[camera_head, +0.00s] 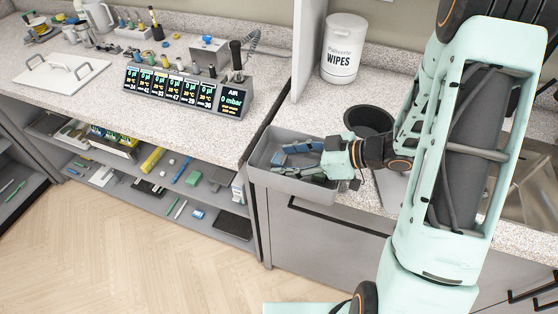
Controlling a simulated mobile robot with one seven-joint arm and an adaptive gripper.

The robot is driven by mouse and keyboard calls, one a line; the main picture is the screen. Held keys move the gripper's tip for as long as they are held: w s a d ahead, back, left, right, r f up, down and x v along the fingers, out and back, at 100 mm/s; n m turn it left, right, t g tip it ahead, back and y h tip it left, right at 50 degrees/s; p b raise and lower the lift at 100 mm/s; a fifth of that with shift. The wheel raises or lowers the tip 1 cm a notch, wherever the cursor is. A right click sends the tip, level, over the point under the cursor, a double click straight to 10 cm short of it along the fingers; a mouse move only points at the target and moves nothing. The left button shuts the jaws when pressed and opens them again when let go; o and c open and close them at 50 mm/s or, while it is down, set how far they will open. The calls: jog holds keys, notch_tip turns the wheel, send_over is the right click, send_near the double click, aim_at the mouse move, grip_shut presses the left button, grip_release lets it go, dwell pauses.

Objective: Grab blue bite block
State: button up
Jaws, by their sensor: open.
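A blue block (299,147), which looks like the bite block, lies in the grey bin (262,178) at the counter's front edge. My gripper (302,160) reaches into the bin from the right, with its fingers apart. One finger is close to the block; the other is lower, toward the bin's front. I cannot tell whether the fingers touch the block. My gripper and arm hide part of the bin's right side, and the block's far underside is hidden.
A dark round container (368,120) stands just behind my gripper. A white wipes tub (343,50) stands at the back. A display panel (180,88) sits on the left counter. Shelves below it hold several small items, including a yellow one (153,159). The floor (110,250) is clear.

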jog(key=shift+w+a+f, duration=0.2)
jog(key=shift+a+f, duration=0.05)
jog(key=shift+a, duration=0.25)
jog(key=c, duration=1.1)
